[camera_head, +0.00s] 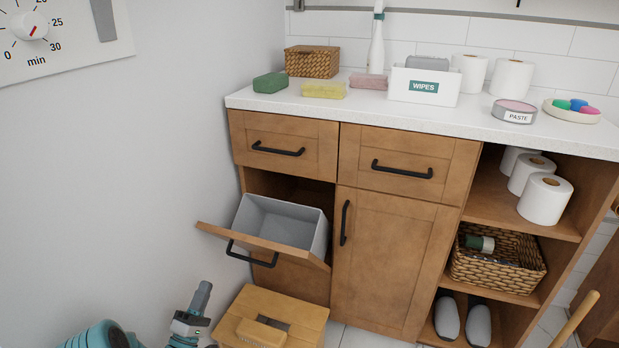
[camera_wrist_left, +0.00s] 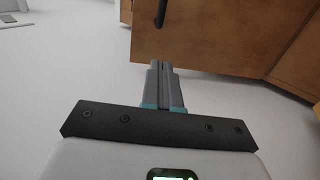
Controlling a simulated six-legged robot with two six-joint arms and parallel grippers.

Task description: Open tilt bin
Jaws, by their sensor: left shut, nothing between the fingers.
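The tilt bin's wooden front (camera_head: 262,246) leans outward from the lower left of the cabinet, with its top edge tipped toward me. A grey bin liner (camera_head: 282,224) shows behind it and looks empty. The front's black bar handle (camera_head: 251,254) is on its outer face. My left gripper (camera_head: 201,290) is shut and empty, below and left of the handle and apart from it. In the left wrist view its closed fingers (camera_wrist_left: 160,75) point toward a wooden panel (camera_wrist_left: 185,40) with a dark handle (camera_wrist_left: 161,12). My right gripper is not in view.
A wooden step stool (camera_head: 270,312) stands on the floor just below the bin. A grey wall (camera_head: 130,170) bounds the left side. The closed cabinet door (camera_head: 385,262) and open shelves (camera_head: 520,215) are to the right. The white countertop (camera_head: 420,118) holds several items.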

